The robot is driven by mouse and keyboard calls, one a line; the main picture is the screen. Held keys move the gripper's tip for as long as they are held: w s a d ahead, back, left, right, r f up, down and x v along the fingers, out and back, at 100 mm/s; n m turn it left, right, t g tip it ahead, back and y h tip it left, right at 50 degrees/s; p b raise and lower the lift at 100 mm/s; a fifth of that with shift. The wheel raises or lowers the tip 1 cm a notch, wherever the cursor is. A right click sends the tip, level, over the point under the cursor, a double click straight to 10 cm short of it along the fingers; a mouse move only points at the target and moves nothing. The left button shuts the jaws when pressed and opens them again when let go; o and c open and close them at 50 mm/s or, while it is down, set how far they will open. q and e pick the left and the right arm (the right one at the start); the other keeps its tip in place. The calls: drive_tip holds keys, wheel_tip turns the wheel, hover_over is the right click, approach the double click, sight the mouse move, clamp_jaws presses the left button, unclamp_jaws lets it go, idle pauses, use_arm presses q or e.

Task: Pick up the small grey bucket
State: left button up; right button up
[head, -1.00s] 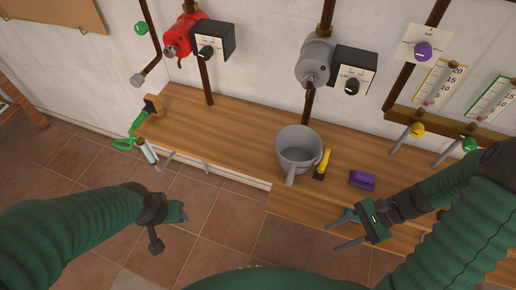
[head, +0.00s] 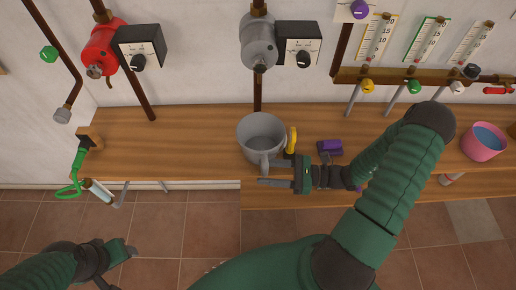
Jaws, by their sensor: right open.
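The small grey bucket (head: 261,131) stands upright on the wooden bench, open at the top. Its handle sticks out toward me at the front. My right gripper (head: 268,173) is open, its two fingers pointing left at the front of the bucket. The fingertips are right at the handle; I cannot tell whether they touch it or whether the handle lies between them. My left gripper (head: 130,251) is at the lower left, over the floor and far from the bucket; its jaw opening is unclear.
A yellow-handled tool (head: 291,140) stands close to the bucket's right, and a purple block (head: 330,147) lies further right. A pink cup (head: 483,142) stands at the far right. Grey (head: 258,43) and red (head: 103,47) pipe fittings hang on the wall. The bench left of the bucket is clear.

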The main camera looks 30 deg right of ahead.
drive_tip(key=w, duration=0.1)
drive_tip(key=w+a, duration=0.2)
drive_tip(key=shift+f, duration=0.25)
drive_tip(key=shift+a+r, duration=0.1)
drive_tip(key=shift+a, duration=0.25)
drive_tip(key=shift+c, duration=1.2)
drive_tip(key=shift+a, duration=0.25)
drive_tip(key=c, duration=0.5)
drive_tip(key=shift+c, duration=1.1)
use_arm(q)
drive_tip(key=shift+d+r, duration=0.15)
drive_tip(key=shift+d, duration=0.5)
use_arm(e)
drive_tip(key=shift+d, duration=0.35)
clamp_jaws()
drive_tip(key=shift+a, duration=0.1)
